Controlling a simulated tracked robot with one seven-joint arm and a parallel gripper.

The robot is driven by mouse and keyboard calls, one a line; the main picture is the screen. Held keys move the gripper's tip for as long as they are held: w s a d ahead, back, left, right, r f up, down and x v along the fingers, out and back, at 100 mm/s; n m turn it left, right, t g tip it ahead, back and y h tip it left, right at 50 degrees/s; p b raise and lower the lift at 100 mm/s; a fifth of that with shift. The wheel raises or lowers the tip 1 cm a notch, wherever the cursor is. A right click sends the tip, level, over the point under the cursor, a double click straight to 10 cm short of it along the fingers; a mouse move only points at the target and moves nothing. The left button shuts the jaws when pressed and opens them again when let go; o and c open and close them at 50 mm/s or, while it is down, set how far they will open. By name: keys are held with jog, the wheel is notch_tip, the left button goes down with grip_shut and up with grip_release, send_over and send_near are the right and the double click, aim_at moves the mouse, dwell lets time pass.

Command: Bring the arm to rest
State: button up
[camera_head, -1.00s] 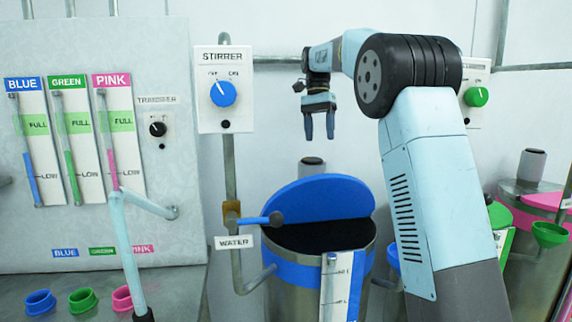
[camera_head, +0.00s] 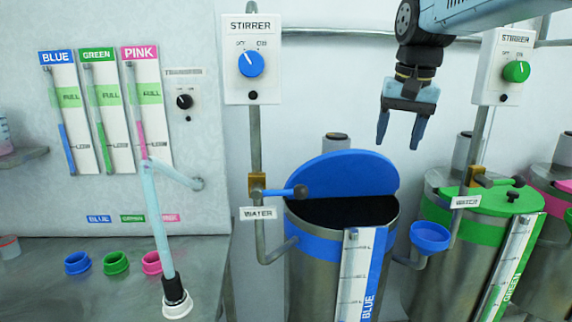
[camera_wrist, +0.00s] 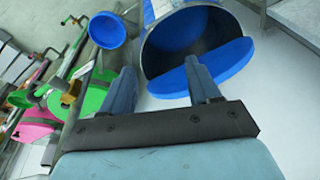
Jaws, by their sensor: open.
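My gripper (camera_head: 402,128) hangs open and empty in the air, fingers pointing down. In the head view it appears above and right of the blue drum's raised lid (camera_head: 350,172), between the blue and green drums. The blue drum (camera_head: 312,275) has its half lid up and a dark inside. In the wrist view my gripper's two fingers (camera_wrist: 160,82) are spread apart with nothing between them. Beyond them show the blue drum's lid (camera_wrist: 225,68) and the blue funnel (camera_wrist: 107,30). My arm reaches in from the top right of the head view.
The blue stirrer box (camera_head: 252,85) and green stirrer box (camera_head: 502,85) are on the wall. The green drum (camera_head: 440,270) stands at right, its lid closed. A blue funnel (camera_head: 430,237) sits between the drums. A panel with gauges (camera_head: 85,130) and a bench with coloured rings (camera_head: 115,263) are at left.

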jog(key=s+d+f+n+t, duration=0.1)
jog(key=s+f+n+t, duration=0.2)
jog(key=s+f, duration=0.8)
jog(key=s, duration=0.3)
jog(key=shift+s+f, duration=0.1)
dwell(1.4)
